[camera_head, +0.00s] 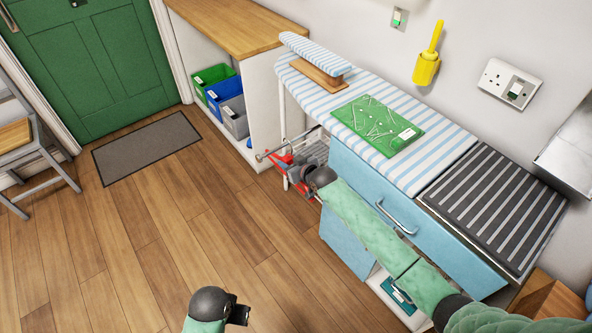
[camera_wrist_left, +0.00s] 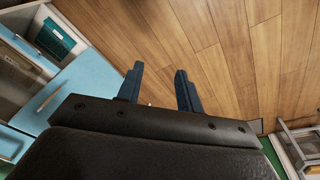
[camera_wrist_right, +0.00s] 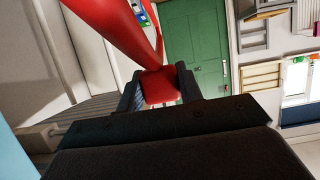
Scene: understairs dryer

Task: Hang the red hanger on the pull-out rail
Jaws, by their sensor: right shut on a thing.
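The red hanger (camera_head: 283,161) shows in part in the head view, beside the ironing board's end and just beyond my right gripper (camera_head: 308,180). In the right wrist view my right gripper (camera_wrist_right: 158,88) is shut on the red hanger (camera_wrist_right: 112,28), with a red part of it between the fingers. A thin metal bar (camera_head: 275,150), which looks like the pull-out rail, passes close to the hanger. I cannot tell whether they touch. My left gripper (camera_head: 238,313) is low over the floor. In the left wrist view its fingers (camera_wrist_left: 158,90) are apart and empty.
The striped ironing board (camera_head: 395,105) carries a green mat (camera_head: 378,128) and a small sleeve board (camera_head: 315,55). Blue drawers (camera_head: 430,235) with a handle stand below. Colored bins (camera_head: 212,75) sit under the wooden counter (camera_head: 235,25).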

